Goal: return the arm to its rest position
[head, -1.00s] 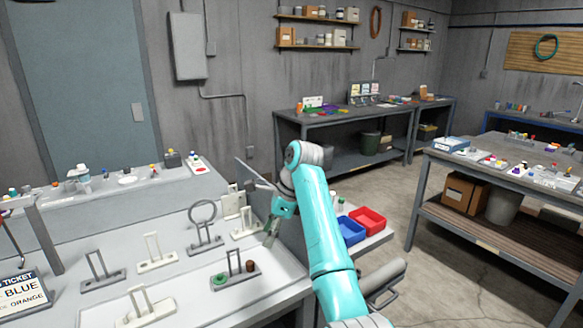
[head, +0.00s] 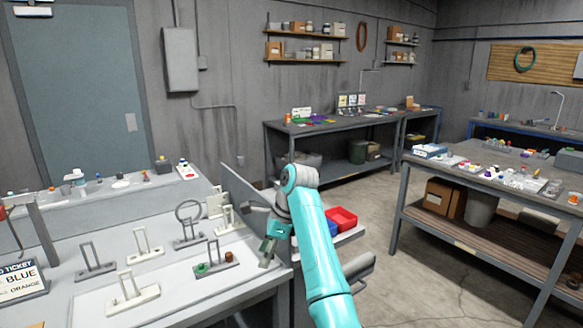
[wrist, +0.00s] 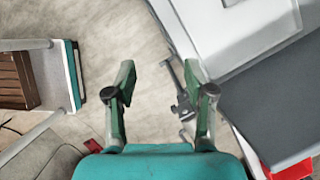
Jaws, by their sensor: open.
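My gripper (head: 268,252) is in front of the grey divider panel, at the right end of the white-topped bench. In the wrist view my gripper (wrist: 158,85) is open, with its two green fingers apart and nothing between them. Below it the wrist view shows bare floor and a bench edge. My turquoise arm reaches up from the bottom of the head view, bends at the elbow and hangs its gripper down to the left.
The bench (head: 215,275) holds several upright frames and a ticket sign (head: 18,280). A grey divider panel (head: 250,195) stands beside my arm. A red bin (head: 342,218) sits behind my arm. A loaded workbench (head: 500,185) is at right, with open floor (head: 400,250) between.

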